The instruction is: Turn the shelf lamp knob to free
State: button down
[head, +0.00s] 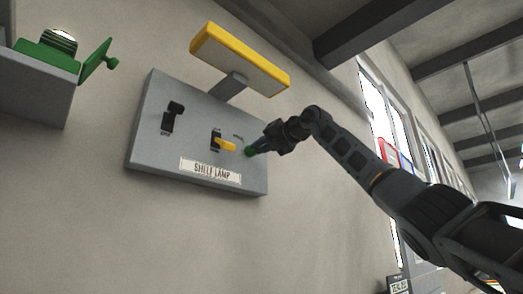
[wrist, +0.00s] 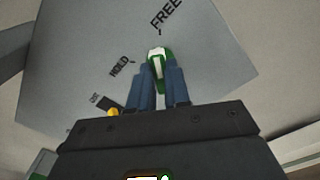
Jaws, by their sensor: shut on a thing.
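The shelf lamp knob (head: 250,150) is green and sits at the right side of a grey wall panel (head: 150,150) with a "SHELF LAMP" label (head: 209,171). In the wrist view the knob (wrist: 157,56) shows a white mark on its top. That mark points up, close to the tick below the word FREE (wrist: 166,13). The word HOLD (wrist: 119,66) is to its left, and a smaller third word lies lower left. My gripper (head: 259,148) is shut on the knob, with its blue fingers (wrist: 158,82) on either side. The fingers hide the knob's lower part.
A yellow lever (head: 226,144) is left of the knob, and a black lever (head: 174,112) is further left. A yellow-edged lamp head (head: 240,60) juts out above the panel. A green clamp-like thing (head: 60,48) sits on a ledge at upper left. Windows are at right.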

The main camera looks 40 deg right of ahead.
jog(key=shift+d+m+b, duration=0.1)
jog(key=shift+m+b, duration=0.25)
jog(key=shift+m, duration=0.45)
jog(key=c, duration=1.1)
grip_release()
jog(key=s+b, duration=0.3)
jog(key=s, duration=0.4)
jog(key=shift+s+d, duration=0.1)
jog(key=shift+s, duration=0.25)
